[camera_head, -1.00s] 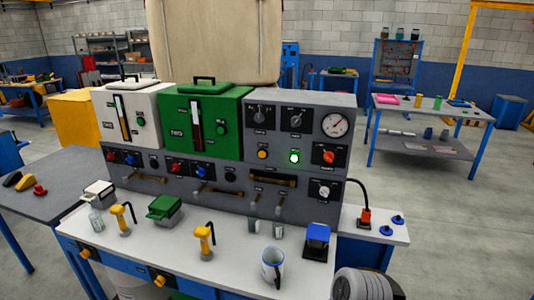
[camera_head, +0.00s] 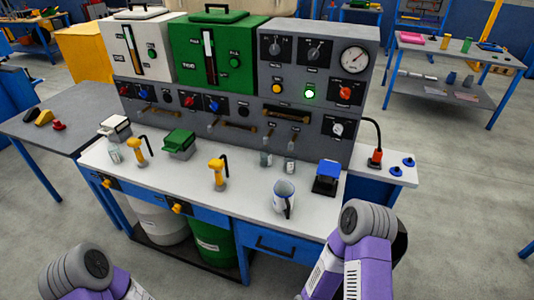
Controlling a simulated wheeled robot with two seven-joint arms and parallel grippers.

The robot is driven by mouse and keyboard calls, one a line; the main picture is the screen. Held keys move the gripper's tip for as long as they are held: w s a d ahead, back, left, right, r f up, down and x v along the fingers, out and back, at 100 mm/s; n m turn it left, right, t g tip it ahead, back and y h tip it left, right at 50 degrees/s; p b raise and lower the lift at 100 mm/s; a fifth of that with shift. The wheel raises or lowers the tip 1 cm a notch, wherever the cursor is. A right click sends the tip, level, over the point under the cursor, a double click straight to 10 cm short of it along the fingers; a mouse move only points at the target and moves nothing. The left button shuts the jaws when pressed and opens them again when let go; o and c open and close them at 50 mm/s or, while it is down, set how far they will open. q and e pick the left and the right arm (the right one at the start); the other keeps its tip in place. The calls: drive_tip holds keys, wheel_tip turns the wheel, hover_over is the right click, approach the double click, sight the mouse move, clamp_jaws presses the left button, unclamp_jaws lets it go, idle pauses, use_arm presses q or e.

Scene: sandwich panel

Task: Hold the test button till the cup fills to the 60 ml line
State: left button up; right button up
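The panel (camera_head: 262,140) has a lit green button (camera_head: 310,93), a yellow button (camera_head: 278,88) and several knobs. Its labels are too small to read, so I cannot tell which control is the test button. Small clear cups stand on the bench under the panel, one at the left (camera_head: 114,156) and two near the middle (camera_head: 265,159). I cannot see a 60 ml line or any fill level. My arms show at the bottom edge, but neither gripper is in view.
Yellow-handled taps (camera_head: 217,168) stand on the white bench (camera_head: 250,205). A green box (camera_head: 178,143) and a blue-topped device (camera_head: 327,178) also stand there. White and green tanks (camera_head: 215,50) top the panel.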

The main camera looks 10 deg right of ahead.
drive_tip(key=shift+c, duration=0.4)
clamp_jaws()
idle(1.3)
